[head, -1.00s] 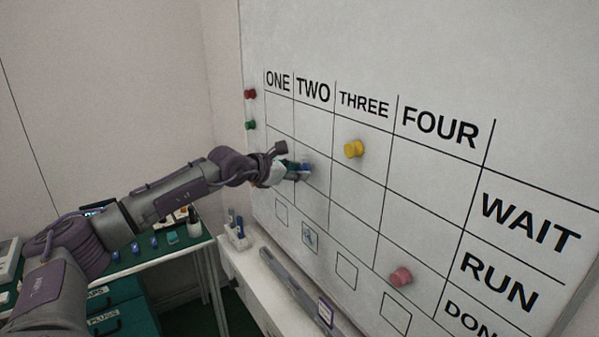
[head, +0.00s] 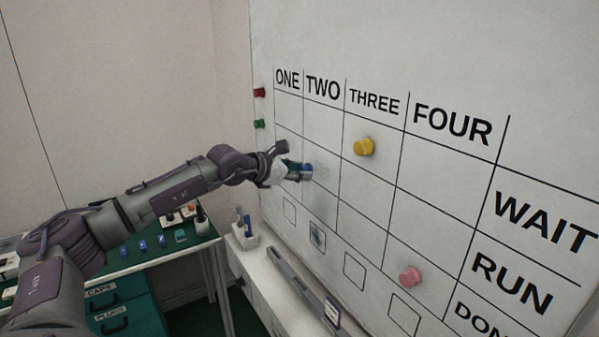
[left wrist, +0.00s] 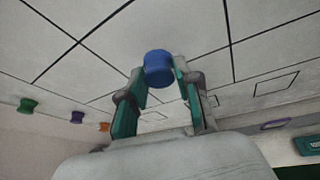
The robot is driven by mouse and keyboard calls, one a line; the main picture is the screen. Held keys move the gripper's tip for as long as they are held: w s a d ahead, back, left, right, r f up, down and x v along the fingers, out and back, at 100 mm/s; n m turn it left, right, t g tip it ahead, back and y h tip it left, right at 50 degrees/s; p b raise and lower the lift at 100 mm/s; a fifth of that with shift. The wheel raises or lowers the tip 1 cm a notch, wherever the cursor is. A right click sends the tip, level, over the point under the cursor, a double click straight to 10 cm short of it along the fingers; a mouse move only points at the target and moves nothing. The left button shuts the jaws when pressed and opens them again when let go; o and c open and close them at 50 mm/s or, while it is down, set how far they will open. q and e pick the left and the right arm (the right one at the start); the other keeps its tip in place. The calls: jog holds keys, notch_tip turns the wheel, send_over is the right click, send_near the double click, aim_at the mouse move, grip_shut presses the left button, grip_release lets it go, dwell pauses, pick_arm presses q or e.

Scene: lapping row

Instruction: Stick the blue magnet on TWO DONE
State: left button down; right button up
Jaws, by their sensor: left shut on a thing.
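The blue magnet (head: 307,171) is held between the fingertips of my left gripper (head: 300,172), at the left part of the whiteboard. The wrist view shows the same blue magnet (left wrist: 158,67) between the two green-and-grey fingers of my left gripper (left wrist: 160,82). In the head view the magnet overlaps column TWO (head: 323,88), below its heading. Whether it touches the board I cannot tell. The DONE label (head: 480,320) is at the lower right, partly cut off. My right gripper is not in view.
A yellow magnet (head: 364,147) and a pink magnet (head: 411,276) are on the board. Red (head: 259,92) and green (head: 259,124) magnets sit at its left edge. A pen holder (head: 243,234) stands on the ledge below. A green table (head: 150,262) stands left.

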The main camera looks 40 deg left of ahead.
pick_arm(q)
jog(key=s+b, duration=0.1)
jog(key=s+a+b, duration=0.1)
jog(key=s+b, duration=0.1)
jog(key=s+a+b, duration=0.1)
jog(key=s, duration=0.1)
jog(key=shift+s+a, duration=0.15)
jog(key=shift+s, duration=0.05)
dwell(1.0)
dwell(0.5)
